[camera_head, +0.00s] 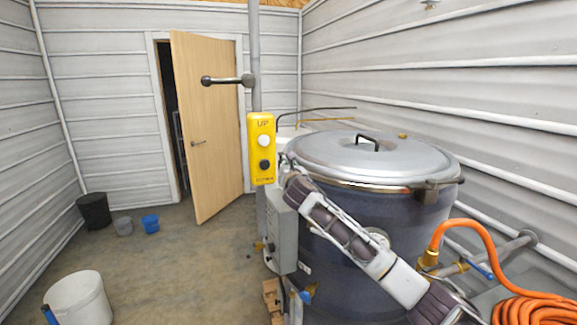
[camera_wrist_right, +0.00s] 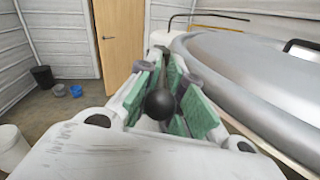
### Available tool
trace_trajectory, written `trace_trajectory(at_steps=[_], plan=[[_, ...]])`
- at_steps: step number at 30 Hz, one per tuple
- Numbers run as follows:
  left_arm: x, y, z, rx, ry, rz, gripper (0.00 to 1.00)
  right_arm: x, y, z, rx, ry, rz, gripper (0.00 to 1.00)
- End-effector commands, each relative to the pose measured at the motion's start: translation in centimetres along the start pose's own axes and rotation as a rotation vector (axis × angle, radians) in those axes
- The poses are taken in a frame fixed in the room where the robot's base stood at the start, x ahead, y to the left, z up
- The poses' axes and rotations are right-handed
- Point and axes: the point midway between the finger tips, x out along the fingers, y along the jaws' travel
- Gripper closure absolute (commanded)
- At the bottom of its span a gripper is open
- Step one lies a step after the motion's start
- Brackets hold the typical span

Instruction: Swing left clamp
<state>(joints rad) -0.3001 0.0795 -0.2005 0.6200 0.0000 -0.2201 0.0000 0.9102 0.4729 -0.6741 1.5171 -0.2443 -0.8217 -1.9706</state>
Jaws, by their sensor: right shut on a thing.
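The large dark drum (camera_head: 345,245) stands at right, with its domed metal lid (camera_head: 330,152) on top. My right arm reaches across the drum's front. My right gripper (camera_head: 289,166) is at the lid's left edge, just right of the yellow control box. In the wrist view, its green-padded fingers (camera_wrist_right: 172,94) are shut on the left clamp's handle, whose black ball end (camera_wrist_right: 160,104) shows between them. The rest of the left clamp is hidden by the gripper. Another dark clamp (camera_head: 431,187) sits on the lid's front right rim. My left gripper is not in view.
The yellow control box (camera_head: 262,148) hangs beside the lid, above a grey electrical box (camera_head: 281,235). A ball-ended lever (camera_head: 228,81) sticks out left from the pole. An orange hose (camera_head: 528,306) lies at right. Buckets (camera_head: 78,299) stand on the open floor at left.

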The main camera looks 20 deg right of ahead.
Motion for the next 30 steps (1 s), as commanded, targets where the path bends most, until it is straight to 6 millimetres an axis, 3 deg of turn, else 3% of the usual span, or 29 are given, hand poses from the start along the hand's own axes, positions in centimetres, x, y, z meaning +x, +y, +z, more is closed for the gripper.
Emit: trace_trajectory(at_steps=[1, 23, 24, 30], plan=[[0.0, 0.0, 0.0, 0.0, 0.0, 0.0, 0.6, -0.1, 0.3, -1.4, -0.002, 0.018, -0.017, 1.0], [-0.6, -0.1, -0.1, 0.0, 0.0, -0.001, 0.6, -0.1, 1.3, -1.6, -0.001, -0.012, -0.151, 1.0], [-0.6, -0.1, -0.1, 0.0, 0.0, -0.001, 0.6, -0.1, 1.3, -1.6, -0.001, -0.012, -0.151, 0.9], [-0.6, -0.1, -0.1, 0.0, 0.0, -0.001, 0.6, -0.1, 1.4, -1.6, 0.0, -0.012, -0.148, 0.66]])
